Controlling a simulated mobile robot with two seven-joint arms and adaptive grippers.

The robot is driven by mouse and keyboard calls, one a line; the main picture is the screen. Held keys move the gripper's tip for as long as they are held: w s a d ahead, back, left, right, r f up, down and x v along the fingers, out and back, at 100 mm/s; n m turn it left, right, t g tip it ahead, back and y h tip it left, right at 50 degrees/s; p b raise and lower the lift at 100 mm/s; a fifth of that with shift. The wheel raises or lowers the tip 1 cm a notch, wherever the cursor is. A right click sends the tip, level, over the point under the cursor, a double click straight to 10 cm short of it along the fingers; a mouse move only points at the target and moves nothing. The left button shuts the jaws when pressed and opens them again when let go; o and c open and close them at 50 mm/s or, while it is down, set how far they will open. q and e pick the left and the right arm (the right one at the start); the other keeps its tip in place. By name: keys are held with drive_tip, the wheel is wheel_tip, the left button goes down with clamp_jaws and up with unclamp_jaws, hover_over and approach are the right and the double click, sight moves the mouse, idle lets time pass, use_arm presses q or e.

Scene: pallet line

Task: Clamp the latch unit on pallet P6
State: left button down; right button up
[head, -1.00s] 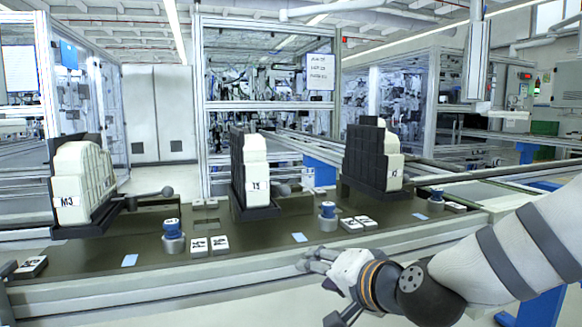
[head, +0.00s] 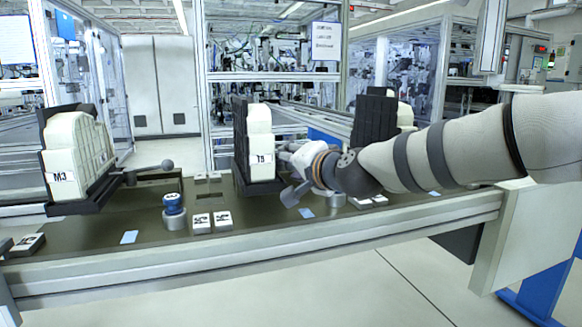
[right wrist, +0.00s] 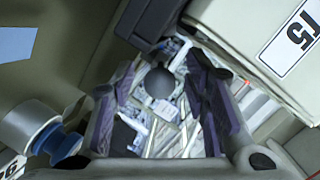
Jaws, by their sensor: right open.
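Three dark pallet fixtures holding white blocks stand along the line. The left one (head: 78,155) is labelled M3, and its lever (head: 150,169) with a ball end sticks out to the right. The middle one (head: 260,147) has a label that seems to read T5. The right one (head: 374,122) is partly behind my arm, its label hidden. I can read no P6. My right gripper (head: 287,160) is beside the middle fixture. In the right wrist view it is open, with a dark ball knob (right wrist: 158,82) between its fingers. My left gripper is not in view.
A blue-capped post (head: 173,206) and white tags (head: 212,221) stand on the line near the front. Another blue-capped post (right wrist: 35,130) is close to the gripper in the wrist view. A rail (head: 250,252) edges the line.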

clamp_jaws()
drive_tip(key=shift+f, duration=0.1)
